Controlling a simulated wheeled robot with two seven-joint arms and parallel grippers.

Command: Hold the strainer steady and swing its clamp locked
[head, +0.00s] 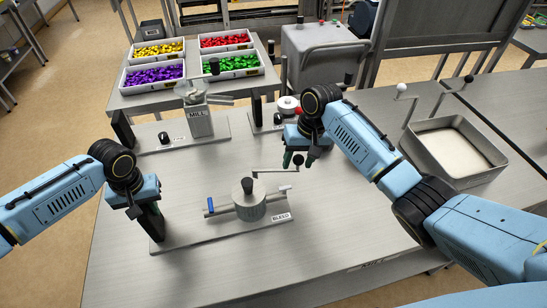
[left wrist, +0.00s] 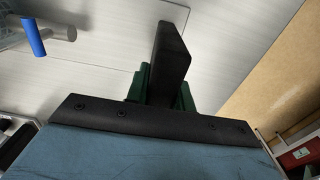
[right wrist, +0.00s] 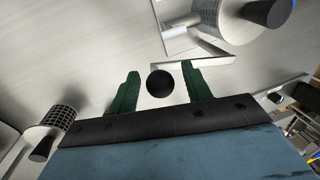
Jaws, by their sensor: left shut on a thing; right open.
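The strainer (head: 249,203) is a grey cylinder with a black knob on top, on a plate labelled BLEED. A blue-handled lever (head: 210,206) sticks out at its left, and also shows in the left wrist view (left wrist: 33,37). The clamp arm (head: 272,168) reaches right from the strainer to a black ball knob (right wrist: 160,84). My left gripper (head: 150,208) is shut on the black upright handle (left wrist: 172,60) at the plate's left end. My right gripper (right wrist: 160,76) is open, with one finger on each side of the ball knob, not closed on it.
Trays of coloured pieces (head: 155,76) are at the back left. A metal basin (head: 455,150) stands right of my right arm. The table's front left is clear.

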